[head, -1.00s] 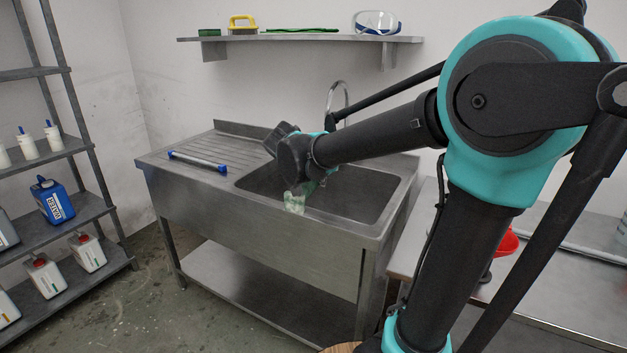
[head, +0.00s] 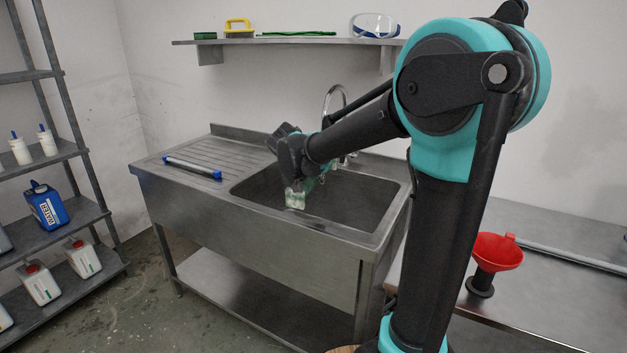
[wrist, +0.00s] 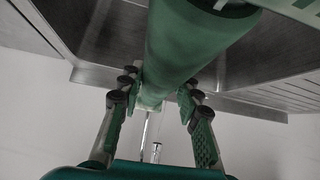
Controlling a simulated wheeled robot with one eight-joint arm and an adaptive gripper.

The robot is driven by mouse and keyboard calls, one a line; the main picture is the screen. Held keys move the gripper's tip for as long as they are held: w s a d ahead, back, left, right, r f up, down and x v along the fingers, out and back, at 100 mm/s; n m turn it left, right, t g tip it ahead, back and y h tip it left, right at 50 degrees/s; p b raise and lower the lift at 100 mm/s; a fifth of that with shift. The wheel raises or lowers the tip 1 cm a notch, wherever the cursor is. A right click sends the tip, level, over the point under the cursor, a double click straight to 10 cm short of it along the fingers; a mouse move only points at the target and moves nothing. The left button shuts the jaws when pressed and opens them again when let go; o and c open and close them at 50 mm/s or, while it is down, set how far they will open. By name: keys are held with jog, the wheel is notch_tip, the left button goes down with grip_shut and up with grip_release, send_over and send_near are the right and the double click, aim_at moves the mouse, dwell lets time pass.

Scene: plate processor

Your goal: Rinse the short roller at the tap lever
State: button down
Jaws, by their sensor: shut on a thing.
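My gripper (wrist: 158,92) is shut on the short roller (wrist: 180,48), a green cylinder that fills the upper middle of the wrist view. In the head view the pale green end of the roller (head: 295,200) shows below my wrist, over the front part of the sink basin. The rest of it is hidden by my wrist. The tap (head: 337,96) rises at the back of the sink, partly behind my arm. Its lever cannot be clearly made out. The tap also shows in the wrist view (wrist: 147,130), beyond the roller.
The steel sink (head: 330,236) has a ridged drainboard at left with a blue-ended longer roller (head: 192,168) on it. A wall shelf (head: 290,41) holds a brush, goggles and other items. A red funnel (head: 497,252) stands on the right bench. A rack with bottles stands left.

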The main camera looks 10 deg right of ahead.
jog(key=w+f, duration=0.1)
jog(key=w, duration=0.7)
jog(key=shift+w+d+f, duration=0.25)
jog(key=shift+w+f, duration=0.1)
dwell(0.4)
jog(key=shift+d, duration=0.2)
jog(key=shift+d, duration=0.4)
jog(key=shift+a, duration=0.2)
jog(key=shift+a, duration=0.4)
dwell(0.3)
jog(key=shift+s+a, duration=0.15)
jog(key=shift+s, duration=1.85)
jog(key=shift+s+a, duration=0.1)
jog(key=shift+s, duration=1.9)
